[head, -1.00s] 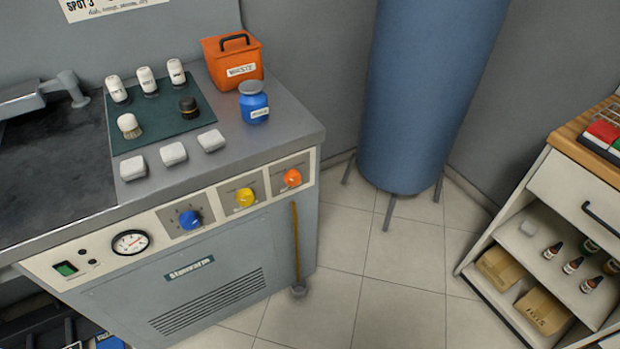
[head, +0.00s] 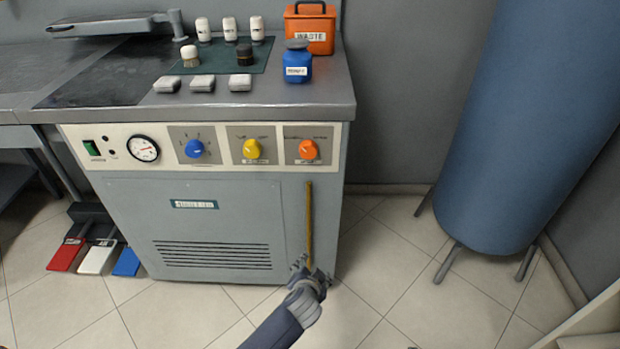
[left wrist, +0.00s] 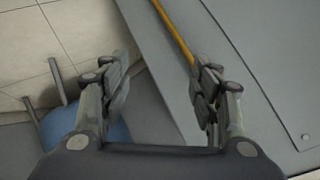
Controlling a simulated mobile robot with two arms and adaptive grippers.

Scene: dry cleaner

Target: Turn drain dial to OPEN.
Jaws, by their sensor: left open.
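The machine's front panel (head: 105,165) carries three dials in the head view: a blue dial (head: 194,149), a yellow dial (head: 252,149) and an orange dial (head: 308,149). Their labels are too small to read, so I cannot tell which one is marked drain. The orange knob sits at the right end, above a thin yellow-brown tube (head: 309,215). My left gripper (head: 311,268) is below the orange dial, near the tube's lower end, apart from the dials. In the left wrist view the left gripper (left wrist: 163,78) is open and empty. My right gripper is not in view.
On the machine top stand an orange waste bin (head: 318,28), a blue jar (head: 297,64), white bottles and pale blocks. Red, white and blue pedals (head: 97,258) lie at lower left. A blue cylinder (head: 535,120) on legs stands right. Tiled floor is free between.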

